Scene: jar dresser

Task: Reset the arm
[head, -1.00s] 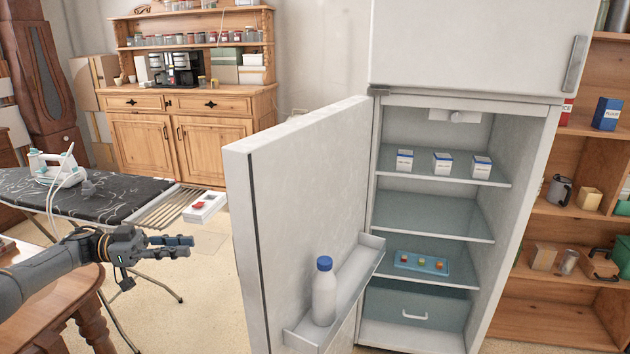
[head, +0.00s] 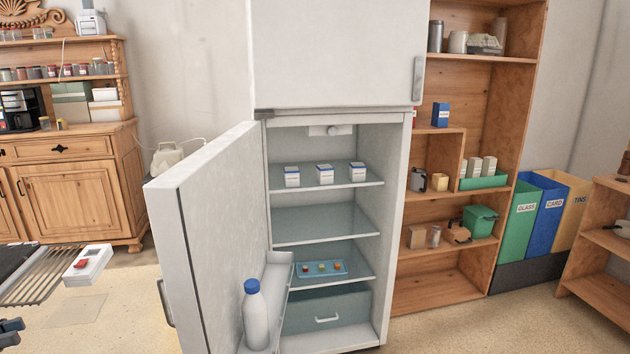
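My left gripper (head: 10,331) shows only in part at the lower left edge of the head view. Its dark fingers are parted with nothing between them, below the end of the ironing board. My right gripper is not in view. The fridge door (head: 215,230) stands wide open to the left of the fridge body (head: 395,230). No gripper touches the fridge or its door.
A white bottle with a blue cap (head: 255,318) stands in the door shelf. A blue tray (head: 322,269) and several white boxes (head: 325,173) sit on fridge shelves. The ironing board's rack (head: 40,275) is at left. Floor (head: 470,325) at right is clear.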

